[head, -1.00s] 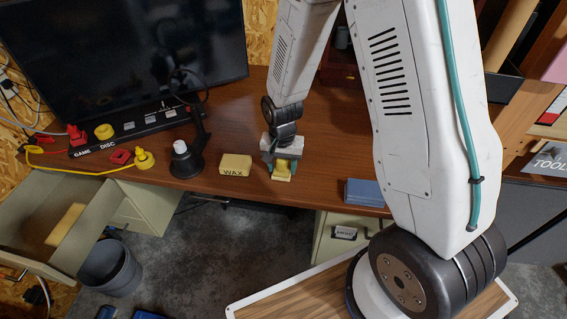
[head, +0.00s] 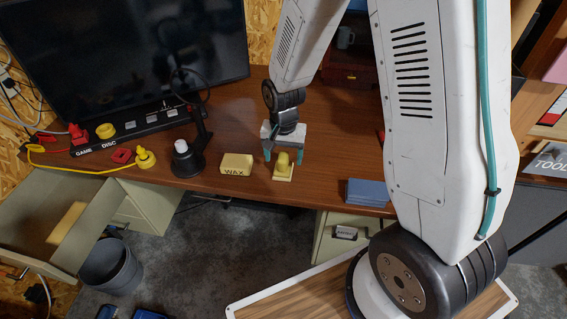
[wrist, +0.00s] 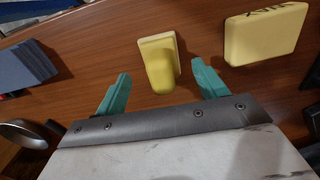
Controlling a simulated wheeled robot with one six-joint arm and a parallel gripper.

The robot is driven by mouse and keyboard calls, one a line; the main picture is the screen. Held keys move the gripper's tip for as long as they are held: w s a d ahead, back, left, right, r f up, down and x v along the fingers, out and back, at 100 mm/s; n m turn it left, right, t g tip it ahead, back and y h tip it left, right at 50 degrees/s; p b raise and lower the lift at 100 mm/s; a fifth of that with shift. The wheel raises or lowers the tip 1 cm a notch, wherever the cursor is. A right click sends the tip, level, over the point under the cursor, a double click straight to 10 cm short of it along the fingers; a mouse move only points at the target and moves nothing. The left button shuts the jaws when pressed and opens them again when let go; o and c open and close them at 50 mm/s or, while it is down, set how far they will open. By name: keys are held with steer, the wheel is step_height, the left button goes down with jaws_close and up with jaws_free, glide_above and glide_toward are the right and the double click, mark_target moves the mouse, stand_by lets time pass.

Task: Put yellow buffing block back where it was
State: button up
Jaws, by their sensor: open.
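The yellow buffing block (head: 283,167) stands on the brown desk near its front edge, with a thin base plate and a raised grip. It also shows in the wrist view (wrist: 159,66), lying between and beyond my fingertips. My gripper (head: 284,155) is open, with its teal fingers apart and nothing between them. It is just behind and above the block, clear of it. In the wrist view, my gripper (wrist: 160,82) has one finger on each side of the block's near end.
A yellow WAX block (head: 236,164) lies just left of the buffing block. A blue block stack (head: 367,192) sits to the right at the front edge. A black lamp (head: 186,158) stands further left. An open drawer (head: 50,215) at the far left holds another yellow block (head: 67,222).

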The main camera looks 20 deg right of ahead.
mark_target(283, 156)
step_height(283, 156, up, 7)
steer(key=shift+f, duration=0.15)
steer(key=shift+s+r, duration=0.1)
steer(key=shift+r, duration=0.85)
steer(key=s+d+r+n, duration=0.1)
steer(key=s+r+n, duration=0.2)
steer(key=s+r, duration=0.6)
steer(key=s+d+r+n+t, duration=0.1)
steer(key=s+d+r+n, duration=0.1)
steer(key=s+r, duration=0.8)
steer(key=shift+s+r+n, duration=0.15)
steer(key=shift+s+n, duration=0.75)
steer(key=shift+s, duration=1.45)
steer(key=shift+d, duration=0.1)
